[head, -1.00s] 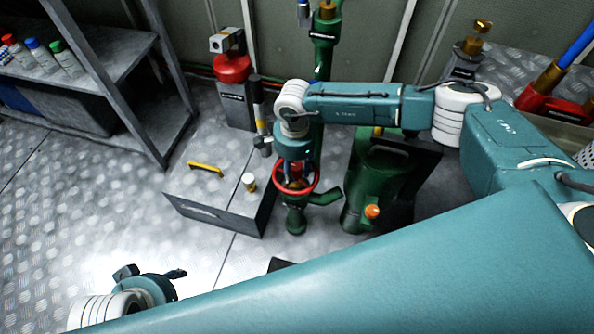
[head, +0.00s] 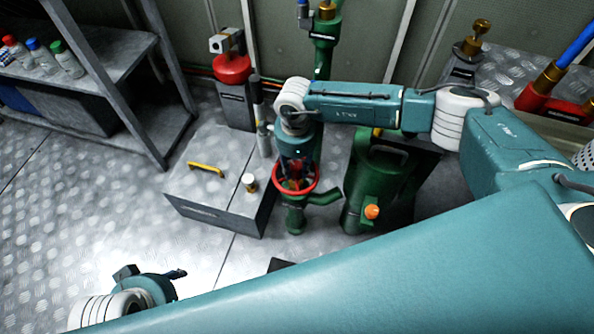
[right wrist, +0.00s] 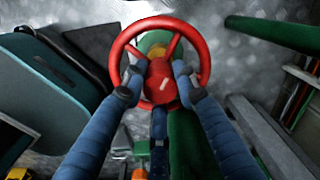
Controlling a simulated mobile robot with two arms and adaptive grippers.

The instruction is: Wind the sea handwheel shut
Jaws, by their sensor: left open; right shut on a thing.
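The red sea handwheel (head: 279,187) sits on top of a green valve body (head: 295,217) in the middle of the head view. My right gripper (head: 296,181) reaches down onto it from above. In the right wrist view the fingers of my right gripper (right wrist: 162,82) are shut on the handwheel's red hub, inside the rim; the red rim (right wrist: 160,21) and spokes show around them. My left gripper (head: 152,273) is low at the left of the head view, open and empty, away from the valve.
A grey box (head: 205,214) with a yellow handle (head: 206,168) stands left of the valve. A green canister (head: 378,185) with an orange cap stands close to its right. A shelf (head: 100,60) with bottles is at the far left. Floor at left is clear.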

